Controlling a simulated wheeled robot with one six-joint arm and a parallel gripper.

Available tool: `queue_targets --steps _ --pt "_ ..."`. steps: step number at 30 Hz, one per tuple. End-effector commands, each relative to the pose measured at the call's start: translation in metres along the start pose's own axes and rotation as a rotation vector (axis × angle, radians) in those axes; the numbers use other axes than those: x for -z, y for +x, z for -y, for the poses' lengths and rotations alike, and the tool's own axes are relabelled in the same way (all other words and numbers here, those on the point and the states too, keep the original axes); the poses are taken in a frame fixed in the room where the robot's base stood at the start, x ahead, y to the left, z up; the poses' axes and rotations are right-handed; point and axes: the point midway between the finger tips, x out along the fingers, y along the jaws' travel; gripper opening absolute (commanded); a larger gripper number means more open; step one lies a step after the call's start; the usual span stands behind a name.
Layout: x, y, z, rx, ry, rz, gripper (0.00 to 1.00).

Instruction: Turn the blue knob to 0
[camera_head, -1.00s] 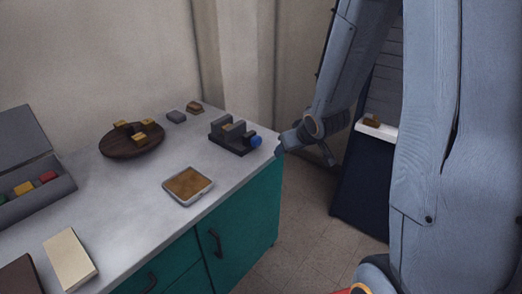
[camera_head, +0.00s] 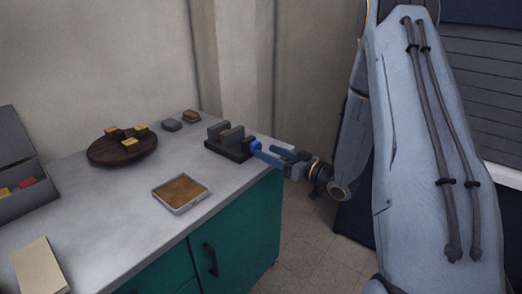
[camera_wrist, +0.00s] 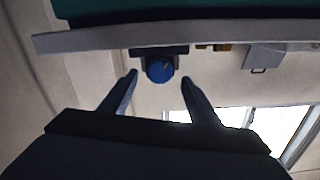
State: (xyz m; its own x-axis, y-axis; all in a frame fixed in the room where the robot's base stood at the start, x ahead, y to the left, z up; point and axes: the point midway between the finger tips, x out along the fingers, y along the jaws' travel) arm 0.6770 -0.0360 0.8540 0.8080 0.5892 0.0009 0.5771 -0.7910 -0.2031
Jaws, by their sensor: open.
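The blue knob (camera_head: 256,146) is on the right end of a dark vise-like device (camera_head: 228,149) on the grey counter, near its right edge. In the wrist view the knob (camera_wrist: 159,70) is round and lies ahead, between the lines of my two fingers. My gripper (camera_head: 267,153) is at the right of the knob, with its fingers pointing at it. In the wrist view my gripper (camera_wrist: 158,84) is open and empty, with the knob a little beyond the fingertips. I cannot tell whether a finger touches it. No dial marks are readable.
The counter (camera_head: 120,215) carries a shallow tray with a brown surface (camera_head: 181,193), a round dark wooden board (camera_head: 100,152) with yellow blocks, an open grey box (camera_head: 25,165), a cream block (camera_head: 40,268) and two small blocks at the back. Open floor (camera_head: 300,245) lies right of the teal cabinet.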

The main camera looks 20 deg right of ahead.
Motion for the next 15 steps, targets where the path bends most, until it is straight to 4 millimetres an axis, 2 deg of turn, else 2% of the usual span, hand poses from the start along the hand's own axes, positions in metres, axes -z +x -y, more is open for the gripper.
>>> queue_targets --steps 6,15 --pt "0.000 0.030 0.001 0.001 0.000 0.000 0.56" --pt "0.000 0.042 0.000 -0.002 0.000 0.001 0.56"
